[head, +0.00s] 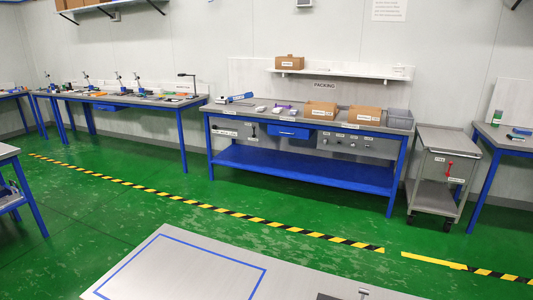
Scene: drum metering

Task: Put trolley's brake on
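The trolley (447,141) is a grey two-shelf cart on the right, standing on dark castors between the packing bench and another bench. A small red lever (449,167) shows on its side, with a white label just below. I cannot tell from here how the lever is set. The trolley's top looks empty. Neither of my grippers is in view.
The packing bench (290,164) stands left of the trolley, with boxes on top. A grey surface with a blue outline (180,263) fills the near foreground. Yellow-black floor tape (250,219) crosses the green floor, with a gap near the trolley. The floor between is clear.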

